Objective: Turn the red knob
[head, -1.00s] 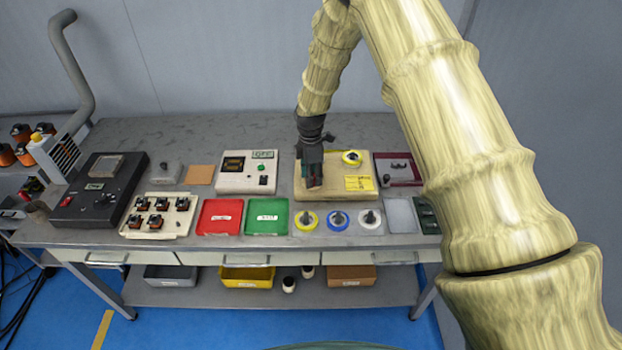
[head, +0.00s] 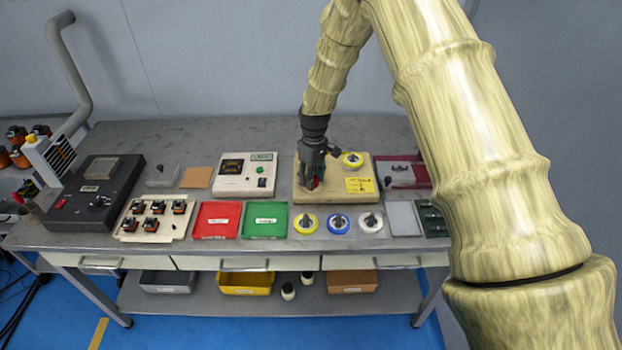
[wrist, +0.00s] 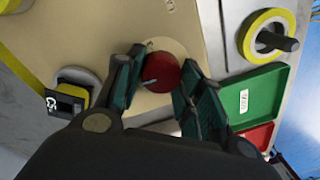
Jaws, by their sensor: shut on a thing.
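The red knob (wrist: 161,72) is a round red cap with a pale pointer mark, on the face of the beige box (head: 335,193). In the wrist view it sits between the two green-padded fingers of my gripper (wrist: 158,82), which is shut on it. In the head view my gripper (head: 312,184) points down onto the left part of the box, and only a little red of the knob shows past the fingers. The box also carries a yellow-ringed spool (head: 353,159) at its back and a yellow label (head: 360,186).
A red tray (head: 216,220) and a green tray (head: 265,220) lie in front of the box to the left. Yellow, blue and white spools (head: 338,223) stand in front. A white meter box (head: 246,176) is on the left, and a dark red box (head: 400,172) on the right.

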